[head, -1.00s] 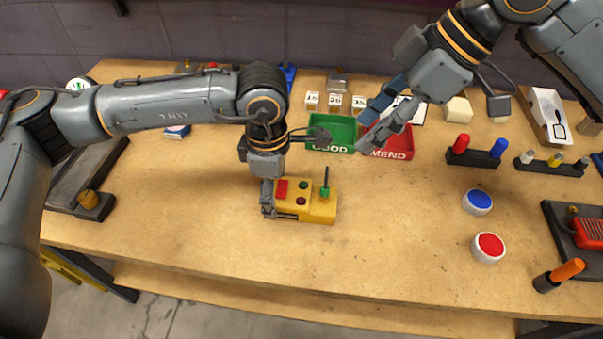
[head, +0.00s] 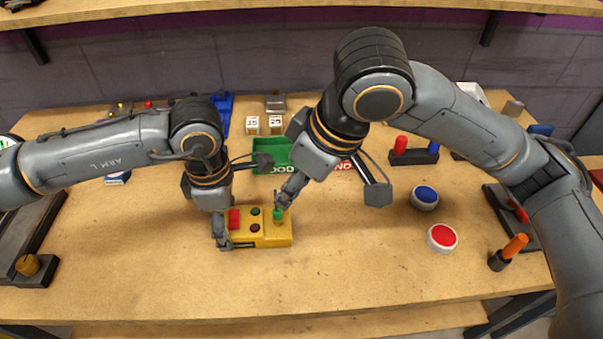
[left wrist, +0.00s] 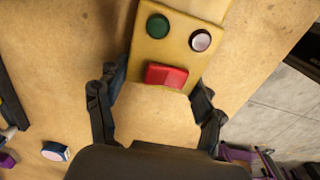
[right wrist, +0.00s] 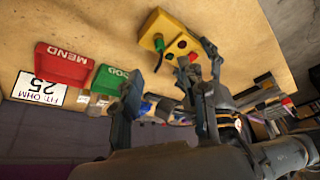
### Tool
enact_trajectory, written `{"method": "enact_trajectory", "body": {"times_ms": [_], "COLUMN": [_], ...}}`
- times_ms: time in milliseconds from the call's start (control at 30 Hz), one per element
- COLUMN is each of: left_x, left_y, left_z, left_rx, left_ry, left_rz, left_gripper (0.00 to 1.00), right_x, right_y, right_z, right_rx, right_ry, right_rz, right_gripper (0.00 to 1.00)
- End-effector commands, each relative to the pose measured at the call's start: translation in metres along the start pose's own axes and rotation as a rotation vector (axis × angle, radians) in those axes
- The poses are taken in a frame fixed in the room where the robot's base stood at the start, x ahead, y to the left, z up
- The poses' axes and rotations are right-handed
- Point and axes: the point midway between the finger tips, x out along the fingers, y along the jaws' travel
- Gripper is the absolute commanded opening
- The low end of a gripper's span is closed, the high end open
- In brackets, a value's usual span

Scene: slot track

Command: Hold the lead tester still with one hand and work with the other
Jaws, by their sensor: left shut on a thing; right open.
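The yellow lead tester (head: 274,241) lies on the bench, with a red block, two small round buttons and a green-based post (head: 278,214) on top. My left gripper (head: 226,236) is shut on its left end; the left wrist view shows the tester (left wrist: 181,42) between the fingers, near the red block (left wrist: 166,75). My right gripper (head: 328,195) is open, one finger in front of the post in the head view; I cannot tell whether they touch. The green GOOD tray (head: 270,146) stands behind. The red MEND tray (right wrist: 62,66) shows in the right wrist view, mostly hidden in the head view.
Numbered blocks (head: 263,124) stand behind the trays. A card reading 25 (right wrist: 38,91) lies by the MEND tray. A blue-topped button (head: 425,196), a red-topped button (head: 442,237) and an orange handle (head: 514,246) are at the right. The bench in front of the tester is clear.

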Motion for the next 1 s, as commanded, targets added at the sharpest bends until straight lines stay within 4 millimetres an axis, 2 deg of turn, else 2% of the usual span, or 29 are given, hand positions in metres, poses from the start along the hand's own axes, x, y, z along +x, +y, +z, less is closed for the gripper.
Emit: {"method": "enact_trajectory", "body": {"times_ms": [100,300,500,667,933,1000], "left_x": [0.001,0.001,0.001,0.001,0.001,0.001], "left_y": [-0.001,-0.001,-0.001,-0.001,-0.001,-0.001], "left_z": [0.000,0.000,0.000,0.000,0.000,0.000], "left_rx": [0.000,0.001,0.001,0.000,0.000,0.000], "left_ry": [0.001,0.001,0.001,0.001,0.001,0.001], "left_rz": [-0.002,-0.002,-0.002,-0.002,-0.002,-0.002], "left_gripper": [0.40,0.40,0.40,0.40,0.40,0.40], "right_x": [0.025,0.062,0.087,0.095,0.096,0.096], "right_y": [-0.001,-0.001,-0.001,0.000,0.000,0.000], "right_z": [0.001,0.001,0.000,0.000,0.000,0.000], "right_rx": [-0.001,-0.002,-0.001,-0.002,-0.003,-0.003], "right_ry": [-0.005,-0.004,-0.001,-0.001,0.000,-0.001], "right_rz": [-0.004,-0.004,-0.003,-0.001,-0.002,-0.002], "right_gripper": [0.43,0.43,0.43,0.43,0.43,0.28]}}
